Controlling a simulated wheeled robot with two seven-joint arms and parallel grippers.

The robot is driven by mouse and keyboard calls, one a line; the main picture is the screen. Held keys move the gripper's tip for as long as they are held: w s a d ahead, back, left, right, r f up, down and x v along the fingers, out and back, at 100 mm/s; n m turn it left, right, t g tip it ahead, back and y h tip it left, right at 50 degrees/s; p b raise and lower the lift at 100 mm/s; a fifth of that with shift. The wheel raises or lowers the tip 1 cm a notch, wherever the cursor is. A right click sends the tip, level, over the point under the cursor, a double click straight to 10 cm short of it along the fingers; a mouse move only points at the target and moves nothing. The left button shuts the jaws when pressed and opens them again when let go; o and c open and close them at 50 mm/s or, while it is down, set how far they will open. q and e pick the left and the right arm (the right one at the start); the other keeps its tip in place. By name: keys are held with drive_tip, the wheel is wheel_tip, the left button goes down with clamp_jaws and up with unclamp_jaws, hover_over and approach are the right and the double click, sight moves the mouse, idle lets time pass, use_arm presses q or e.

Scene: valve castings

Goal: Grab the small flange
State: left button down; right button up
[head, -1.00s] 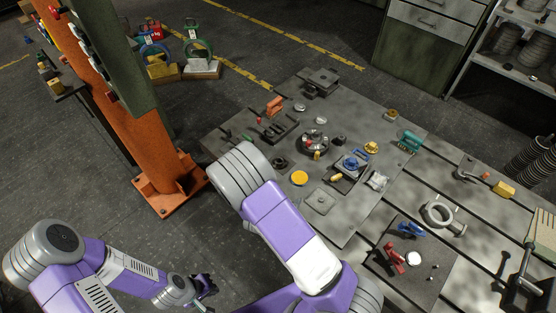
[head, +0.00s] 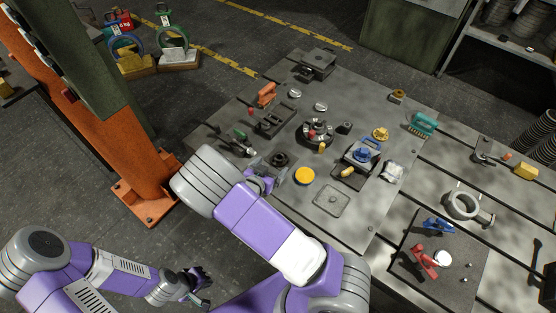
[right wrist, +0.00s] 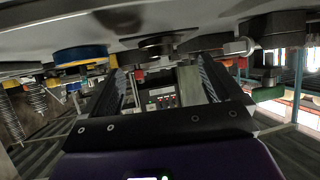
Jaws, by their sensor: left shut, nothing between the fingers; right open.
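The small flange, a dark round piece with a raised middle (head: 280,159), lies on the steel table left of the yellow disc. In the right wrist view a dark round piece (right wrist: 156,44), likely the same flange, shows ahead between the fingertips. My right gripper (head: 274,174) is open and empty, low over the table's near edge, just short of the flange. Its two dark fingers also show spread in the right wrist view (right wrist: 160,72). My left gripper (head: 203,290) is shut and empty, low at the bottom left, away from the table.
The yellow disc (head: 305,176) is close right of my right gripper. A larger dark round casting (head: 317,133) stands behind. An orange column (head: 110,130) stands left of the table.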

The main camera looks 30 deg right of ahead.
sight(281, 155)
drive_tip(key=b+x, duration=0.2)
drive_tip(key=x, duration=0.4)
drive_tip(key=shift+w+d+r, duration=0.15)
drive_tip(key=shift+c, duration=0.3)
drive_tip(key=c, duration=1.2)
drive_tip(key=shift+r, duration=0.15)
